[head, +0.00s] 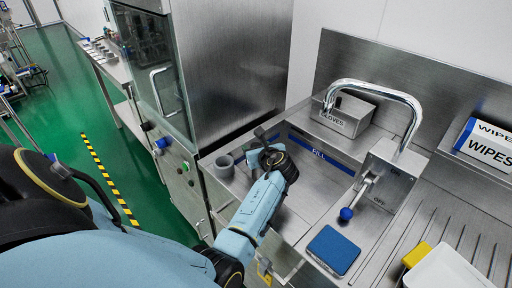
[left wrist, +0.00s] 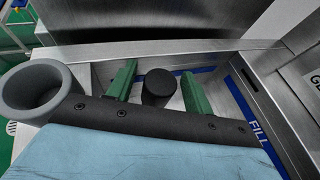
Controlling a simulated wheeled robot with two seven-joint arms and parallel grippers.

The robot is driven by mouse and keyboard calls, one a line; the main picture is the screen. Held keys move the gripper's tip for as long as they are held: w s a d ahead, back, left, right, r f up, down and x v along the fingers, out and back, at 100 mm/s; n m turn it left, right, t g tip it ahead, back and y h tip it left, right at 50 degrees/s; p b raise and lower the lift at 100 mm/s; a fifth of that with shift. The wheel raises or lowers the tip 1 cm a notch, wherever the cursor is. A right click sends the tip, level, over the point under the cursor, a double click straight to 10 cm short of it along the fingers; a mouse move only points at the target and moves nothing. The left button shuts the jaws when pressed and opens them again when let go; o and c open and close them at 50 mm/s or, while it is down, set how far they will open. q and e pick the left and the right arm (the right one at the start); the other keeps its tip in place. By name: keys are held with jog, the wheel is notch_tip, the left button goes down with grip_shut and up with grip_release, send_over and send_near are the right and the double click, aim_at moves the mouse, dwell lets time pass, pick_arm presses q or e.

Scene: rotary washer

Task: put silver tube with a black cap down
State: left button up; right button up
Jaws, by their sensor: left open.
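The silver tube shows only by its round black cap (left wrist: 159,86) in the left wrist view, seen nearly end-on; its silver body is hidden. My left gripper (left wrist: 159,88) is open, with one green finger on each side of the cap and a visible gap to each. In the head view my left gripper (head: 262,143) is over the left part of the steel sink unit, close to the FILL strip. I cannot make out the tube there, behind the gripper. My right gripper is not in view.
A grey cup (head: 224,167) stands just left of the gripper, also in the left wrist view (left wrist: 36,92). A faucet (head: 382,90), GLOVES box (head: 343,115), blue pad (head: 333,250), white container (head: 447,270) and WIPES box (head: 486,145) lie right. A steel cabinet (head: 230,60) rises behind.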

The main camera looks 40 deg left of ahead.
pick_arm(q)
jog(key=p+v, duration=0.2)
jog(key=v, duration=1)
jog(key=shift+s+f, duration=0.1)
jog(key=shift+s, duration=0.05)
